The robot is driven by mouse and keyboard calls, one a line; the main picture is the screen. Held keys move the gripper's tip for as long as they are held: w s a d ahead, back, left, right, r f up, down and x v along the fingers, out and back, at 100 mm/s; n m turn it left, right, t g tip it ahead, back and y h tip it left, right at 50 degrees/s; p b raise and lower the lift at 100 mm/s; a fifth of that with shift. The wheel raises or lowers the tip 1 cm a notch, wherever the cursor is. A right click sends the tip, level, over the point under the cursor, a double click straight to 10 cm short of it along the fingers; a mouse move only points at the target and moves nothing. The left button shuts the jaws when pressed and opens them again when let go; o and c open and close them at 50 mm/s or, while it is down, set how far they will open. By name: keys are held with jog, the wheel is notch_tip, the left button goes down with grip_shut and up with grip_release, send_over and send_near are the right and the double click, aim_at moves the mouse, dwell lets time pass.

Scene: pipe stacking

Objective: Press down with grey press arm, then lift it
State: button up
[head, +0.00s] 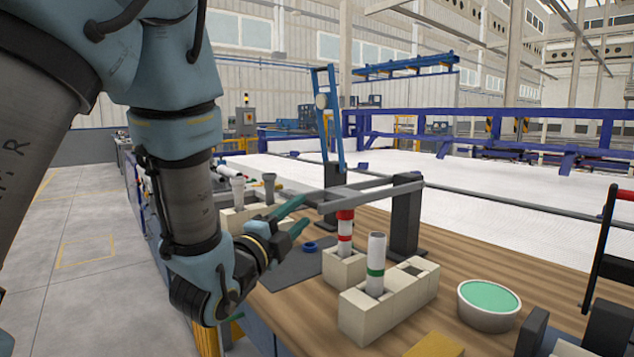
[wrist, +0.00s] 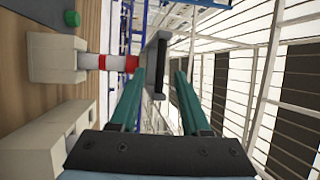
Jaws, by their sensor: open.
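The grey press arm (head: 352,189) lies roughly level above a red-and-white pipe (head: 345,232), which stands upright in a pale block (head: 345,266). Its dark upright support (head: 405,222) stands to the right. My gripper (head: 304,210) is open, with teal fingers pointing toward the press arm's near end. In the wrist view, the grey end of the press arm (wrist: 155,62) shows between and just beyond my fingertips (wrist: 159,76). The pipe (wrist: 108,62) reaches close to the arm there; I cannot tell whether they touch. Nothing is held.
A white pipe with a green band (head: 376,265) stands in a longer pale block (head: 390,303). A bowl with green contents (head: 488,304) is to the right. A blue ring (head: 310,247) lies on a dark mat (head: 290,268). Grey fittings (head: 269,188) stand behind my gripper.

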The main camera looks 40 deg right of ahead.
jog(key=p+x, duration=0.1)
jog(key=x, duration=0.7)
jog(key=shift+s, duration=0.1)
jog(key=shift+c, duration=0.2)
grip_shut()
dwell(1.0)
